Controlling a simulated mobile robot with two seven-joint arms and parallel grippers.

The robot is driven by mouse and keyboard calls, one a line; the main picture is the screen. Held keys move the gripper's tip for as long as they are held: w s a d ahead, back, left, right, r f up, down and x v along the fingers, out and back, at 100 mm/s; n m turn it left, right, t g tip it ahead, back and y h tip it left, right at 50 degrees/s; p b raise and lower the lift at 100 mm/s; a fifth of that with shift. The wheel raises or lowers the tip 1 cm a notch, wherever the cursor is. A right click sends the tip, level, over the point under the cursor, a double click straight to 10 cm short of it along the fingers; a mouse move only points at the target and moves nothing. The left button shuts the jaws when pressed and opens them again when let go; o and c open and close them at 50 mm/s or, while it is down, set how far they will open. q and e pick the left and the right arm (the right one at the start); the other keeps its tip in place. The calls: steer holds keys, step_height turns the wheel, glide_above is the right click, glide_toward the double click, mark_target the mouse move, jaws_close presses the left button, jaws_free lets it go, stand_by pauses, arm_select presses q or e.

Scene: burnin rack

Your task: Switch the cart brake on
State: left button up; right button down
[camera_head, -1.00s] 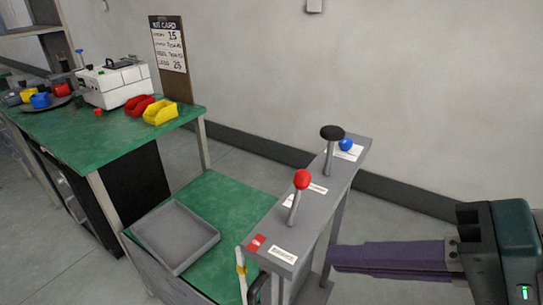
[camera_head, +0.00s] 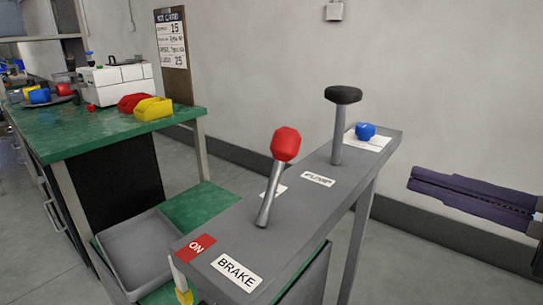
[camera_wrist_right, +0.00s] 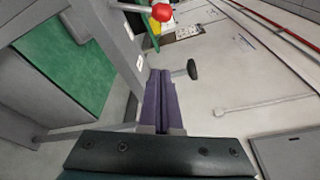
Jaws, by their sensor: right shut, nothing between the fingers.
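The brake lever (camera_head: 270,190) is a grey rod with a red knob (camera_head: 286,144) on a grey top panel (camera_head: 233,225). It leans away from the red ON label (camera_head: 196,247), its knob farther along the panel than its foot. A BRAKE label (camera_head: 237,270) lies at the near end. The red knob also shows at the top of the right wrist view (camera_wrist_right: 161,12). My right gripper (camera_head: 414,180), with purple fingers, is shut and empty, to the right of the panel and apart from the lever. In the right wrist view its fingers (camera_wrist_right: 161,74) point upward. My left gripper is out of view.
A black-topped PUMP lever (camera_head: 342,95) and a blue knob (camera_head: 365,131) stand farther along the panel. A grey tray (camera_head: 140,248) lies on the cart's green deck. A green workbench (camera_head: 100,133) stands at left; the wall is behind.

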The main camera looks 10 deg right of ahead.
mark_target(276, 179)
steer(key=shift+w+a+r+p, duration=0.15)
steer(key=shift+w+a+p, duration=0.65)
steer(key=shift+w+a, duration=1.3)
steer(key=shift+w+a+r+p, duration=0.15)
steer(key=shift+w+a+p, duration=0.65)
steer(key=shift+w+a, duration=1.2)
steer(key=shift+w, duration=0.1)
